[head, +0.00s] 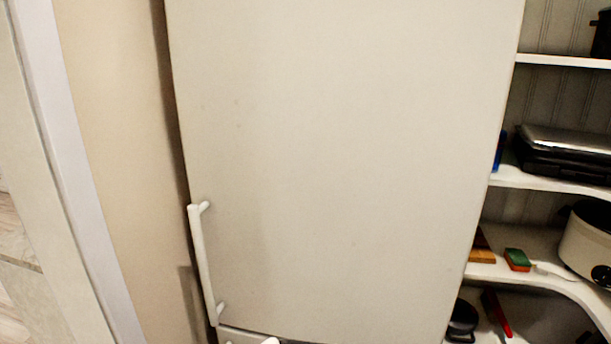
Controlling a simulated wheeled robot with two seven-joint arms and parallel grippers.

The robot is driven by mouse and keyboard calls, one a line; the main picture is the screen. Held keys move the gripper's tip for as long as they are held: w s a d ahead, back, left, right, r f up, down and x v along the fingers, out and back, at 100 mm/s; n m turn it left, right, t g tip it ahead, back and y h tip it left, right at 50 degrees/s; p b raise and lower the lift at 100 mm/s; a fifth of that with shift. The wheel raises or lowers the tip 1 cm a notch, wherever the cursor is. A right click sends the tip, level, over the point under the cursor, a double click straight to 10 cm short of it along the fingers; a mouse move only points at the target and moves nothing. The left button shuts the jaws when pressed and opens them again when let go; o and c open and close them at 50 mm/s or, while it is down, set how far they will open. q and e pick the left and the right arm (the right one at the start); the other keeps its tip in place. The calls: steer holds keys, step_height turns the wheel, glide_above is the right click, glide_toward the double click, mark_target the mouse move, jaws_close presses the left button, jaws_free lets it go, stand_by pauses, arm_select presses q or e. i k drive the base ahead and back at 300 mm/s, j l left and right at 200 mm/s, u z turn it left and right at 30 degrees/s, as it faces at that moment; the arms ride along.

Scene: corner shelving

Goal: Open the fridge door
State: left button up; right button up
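The fridge door (340,160) is a large off-white panel that fills the middle of the head view. It looks shut. Its white vertical bar handle (203,262) is on the lower left edge, held by a short mount at each end. A seam runs below the door, with a strip of a lower panel (235,335) under it. A small white shape (270,341) shows at the bottom edge, too cut off to identify. I cannot make out either of my grippers, and nothing is seen touching the handle.
Corner shelves (560,62) stand right of the fridge, holding a black and silver appliance (565,155), a cream cooker (588,245), a green and red sponge (517,260) and a red-handled item (497,313). A beige wall (110,130) and white frame (65,150) are close on the left.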

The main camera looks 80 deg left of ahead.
mark_target(339, 155)
steer(key=u, duration=2.65)
